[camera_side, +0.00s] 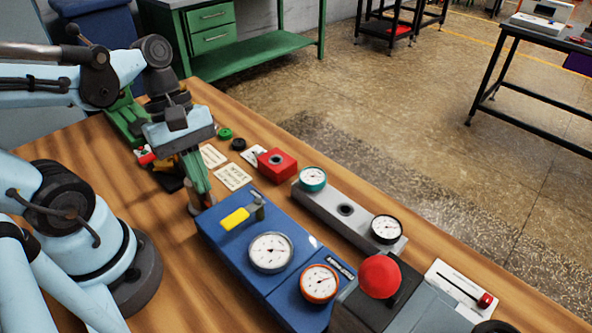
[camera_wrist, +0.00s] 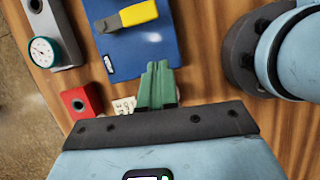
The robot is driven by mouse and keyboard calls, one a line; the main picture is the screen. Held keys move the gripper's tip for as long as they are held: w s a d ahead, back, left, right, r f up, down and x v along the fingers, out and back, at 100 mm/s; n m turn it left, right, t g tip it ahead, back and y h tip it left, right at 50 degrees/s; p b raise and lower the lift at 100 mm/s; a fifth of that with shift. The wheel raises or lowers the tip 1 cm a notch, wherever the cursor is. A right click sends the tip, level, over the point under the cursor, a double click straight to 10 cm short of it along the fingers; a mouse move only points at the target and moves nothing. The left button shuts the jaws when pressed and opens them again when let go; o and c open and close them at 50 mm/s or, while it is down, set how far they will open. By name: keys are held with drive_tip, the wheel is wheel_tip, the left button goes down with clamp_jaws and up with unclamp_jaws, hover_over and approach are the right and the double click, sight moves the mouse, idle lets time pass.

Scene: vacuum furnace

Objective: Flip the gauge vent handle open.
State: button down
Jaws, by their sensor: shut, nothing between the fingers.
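The gauge vent handle is a yellow lever (camera_side: 236,218) on a grey-green post on top of the blue gauge box (camera_side: 225,250). In the wrist view the yellow lever (camera_wrist: 138,13) lies at the top, on the blue box (camera_wrist: 155,55). My gripper (camera_side: 199,206) points down just off the box's far left corner, at the left of the lever and apart from it. In the wrist view my gripper's green fingers (camera_wrist: 157,70) are together and empty, with their tips near the box's edge.
A red block (camera_side: 277,163) and a grey block with gauges (camera_side: 335,208) stand behind the blue box. White cards (camera_side: 233,177) lie beside my gripper. A red mushroom button (camera_side: 380,277) is at the right. Bare wood (camera_side: 180,275) lies left of the box.

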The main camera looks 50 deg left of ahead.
drive_tip(key=v, duration=0.8)
drive_tip(key=shift+s+r, duration=0.2)
drive_tip(key=shift+r, duration=0.05)
drive_tip(key=w+f+m+t+y, duration=0.4)
drive_tip(key=w+m+t, duration=0.3)
drive_tip(key=m, duration=1)
drive_tip(key=w+d, duration=0.1)
drive_tip(key=w, duration=0.2)
drive_tip(key=shift+w+f+t, duration=0.2)
drive_tip(key=shift+t, duration=0.1)
